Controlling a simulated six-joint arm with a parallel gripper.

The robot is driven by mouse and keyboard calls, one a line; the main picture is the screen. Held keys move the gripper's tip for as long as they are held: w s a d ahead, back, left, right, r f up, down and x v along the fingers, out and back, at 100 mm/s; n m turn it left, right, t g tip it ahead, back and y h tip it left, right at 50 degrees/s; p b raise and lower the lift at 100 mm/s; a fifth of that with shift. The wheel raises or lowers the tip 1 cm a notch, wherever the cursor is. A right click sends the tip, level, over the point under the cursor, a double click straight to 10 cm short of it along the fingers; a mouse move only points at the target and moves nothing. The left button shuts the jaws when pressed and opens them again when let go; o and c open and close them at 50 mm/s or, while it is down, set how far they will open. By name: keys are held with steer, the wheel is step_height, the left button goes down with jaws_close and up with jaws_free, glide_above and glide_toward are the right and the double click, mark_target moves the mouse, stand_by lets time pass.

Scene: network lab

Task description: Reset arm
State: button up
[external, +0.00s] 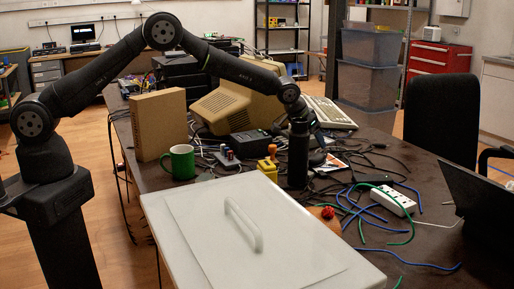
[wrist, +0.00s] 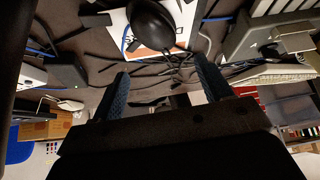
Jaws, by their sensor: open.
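The black mouse (wrist: 152,24) is a dark rounded shape near the top of the wrist view. It overlaps the disc case (wrist: 118,32), which is white with an orange strip and lies flat on the table. In the external view the case (external: 334,164) shows among cables, with the dark mouse (external: 317,158) at its left side. The mouse seems to rest on the case, but contact is hard to make out. My gripper (wrist: 160,66) is open and empty, with the mouse beyond its blue fingertips. In the external view my gripper (external: 318,138) is just above the mouse, partly behind my wrist.
Cables lie all around the case. A white power strip (external: 393,200) is to the right. A beige keyboard (external: 329,113) and an old monitor (external: 236,106) stand behind. A green mug (external: 180,162), a cardboard box (external: 159,124) and a large white lidded box (external: 205,230) are left and in front.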

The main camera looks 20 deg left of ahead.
mark_target(316, 154)
steer(key=f, duration=0.4)
steer(key=w+d+f, duration=0.1)
steer(key=shift+f, duration=0.4)
steer(key=shift+w, duration=0.15)
steer(key=shift+r, duration=1.65)
